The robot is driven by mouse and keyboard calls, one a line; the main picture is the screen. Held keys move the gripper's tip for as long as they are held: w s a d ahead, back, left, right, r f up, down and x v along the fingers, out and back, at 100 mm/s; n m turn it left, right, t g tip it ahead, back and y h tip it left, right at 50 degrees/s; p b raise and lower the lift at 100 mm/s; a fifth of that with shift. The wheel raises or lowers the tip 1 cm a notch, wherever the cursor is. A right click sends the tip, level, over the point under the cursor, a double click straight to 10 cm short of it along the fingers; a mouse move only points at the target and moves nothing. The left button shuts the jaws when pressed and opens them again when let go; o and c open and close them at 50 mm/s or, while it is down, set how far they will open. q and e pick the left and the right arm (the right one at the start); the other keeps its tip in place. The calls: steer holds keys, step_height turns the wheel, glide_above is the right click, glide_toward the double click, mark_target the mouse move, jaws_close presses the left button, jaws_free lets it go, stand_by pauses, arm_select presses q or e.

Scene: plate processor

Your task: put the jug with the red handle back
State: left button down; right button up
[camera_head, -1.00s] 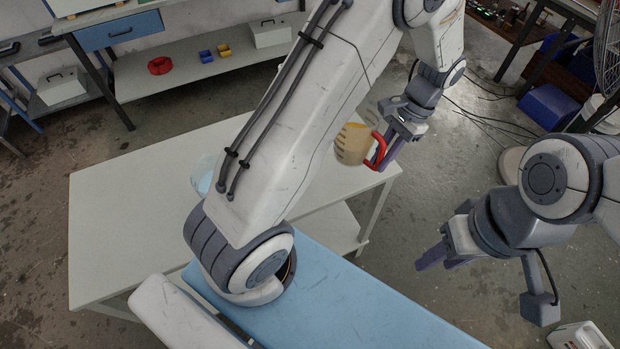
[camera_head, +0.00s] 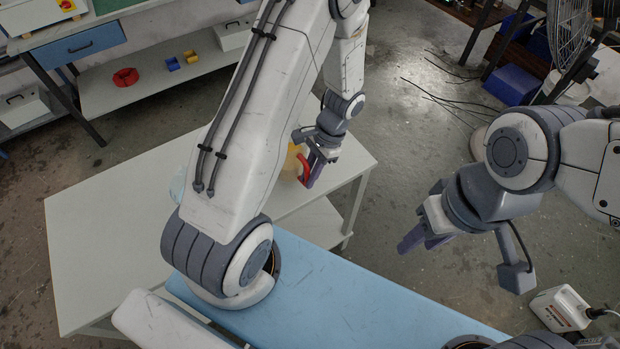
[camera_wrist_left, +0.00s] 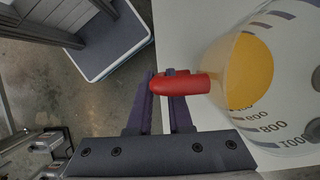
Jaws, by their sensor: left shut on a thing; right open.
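The jug (camera_head: 290,163) holds amber liquid and has a red handle (camera_head: 304,170). It is at the right part of the pale table (camera_head: 110,225), partly behind my left arm and gripper; I cannot tell whether it touches the tabletop. My left gripper (camera_head: 314,172) is shut on the red handle. In the left wrist view the fingers (camera_wrist_left: 160,103) close around the handle (camera_wrist_left: 182,84), and the amber-filled jug (camera_wrist_left: 249,72) is to their right. My right gripper (camera_head: 422,240) is open and empty over the floor, right of the table.
A clear wall with printed numerals (camera_wrist_left: 280,112) shows beside the amber part in the wrist view. A pale translucent item (camera_head: 179,183) is half hidden behind my left arm. A blue surface (camera_head: 320,285) lies in front. The table's left part is clear.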

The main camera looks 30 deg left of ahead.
arm_select(q)
step_height(320, 180, down, 2)
steer(key=shift+f, duration=0.15)
steer(key=shift+f, duration=0.2)
steer(key=c, duration=0.8)
jaws_free()
steer(key=shift+c, duration=0.2)
steer(key=shift+r, duration=0.15)
